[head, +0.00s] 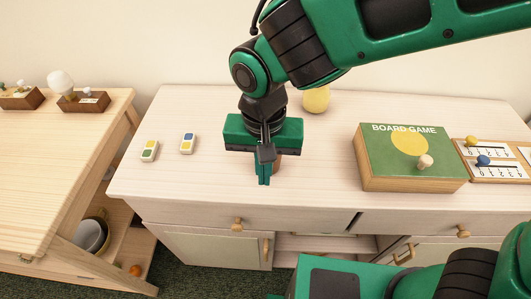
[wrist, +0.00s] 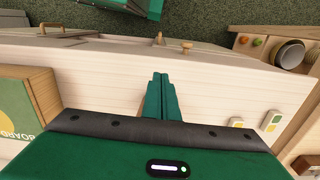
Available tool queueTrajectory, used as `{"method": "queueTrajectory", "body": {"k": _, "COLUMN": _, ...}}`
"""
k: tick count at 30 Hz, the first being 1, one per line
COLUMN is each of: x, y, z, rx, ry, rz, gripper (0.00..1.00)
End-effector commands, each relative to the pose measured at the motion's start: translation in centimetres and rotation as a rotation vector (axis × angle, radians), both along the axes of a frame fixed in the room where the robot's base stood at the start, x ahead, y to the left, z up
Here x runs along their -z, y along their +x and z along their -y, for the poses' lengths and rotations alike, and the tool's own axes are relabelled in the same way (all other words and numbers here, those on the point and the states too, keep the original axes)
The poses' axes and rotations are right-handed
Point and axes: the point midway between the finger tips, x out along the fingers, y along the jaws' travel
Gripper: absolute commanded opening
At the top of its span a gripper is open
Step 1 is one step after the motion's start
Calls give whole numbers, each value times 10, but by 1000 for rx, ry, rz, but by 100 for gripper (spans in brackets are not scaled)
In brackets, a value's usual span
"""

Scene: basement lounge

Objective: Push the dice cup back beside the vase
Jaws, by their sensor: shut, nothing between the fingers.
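My gripper (head: 264,182) is shut and empty, pointing down over the middle of the cabinet top (head: 210,175). Its fingers also show in the wrist view (wrist: 160,80). A small brown thing (head: 278,161), probably the dice cup, shows just behind and right of the fingers. Most of it is hidden by my gripper, and I cannot tell whether they touch. A round yellow thing (head: 316,99), probably the vase, stands farther back near the wall, partly behind my arm.
A green board game box (head: 375,153) with a light peg piece (head: 425,162) on it stands to the right, beside a scoring board (head: 490,160). Two domino-like tiles (head: 150,151) (head: 188,143) lie left. A wooden table (head: 60,150) stands farther left.

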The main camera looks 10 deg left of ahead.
Motion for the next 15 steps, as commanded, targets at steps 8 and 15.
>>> {"method": "queueTrajectory", "body": {"k": 8, "x": -1, "y": 34, "z": -3, "rx": 2, "ry": 1, "rz": 1, "gripper": 0}}
{"method": "queueTrajectory", "body": {"k": 15, "x": -2, "y": 40, "z": -3, "rx": -1, "ry": 1, "rz": 1, "gripper": 0}}
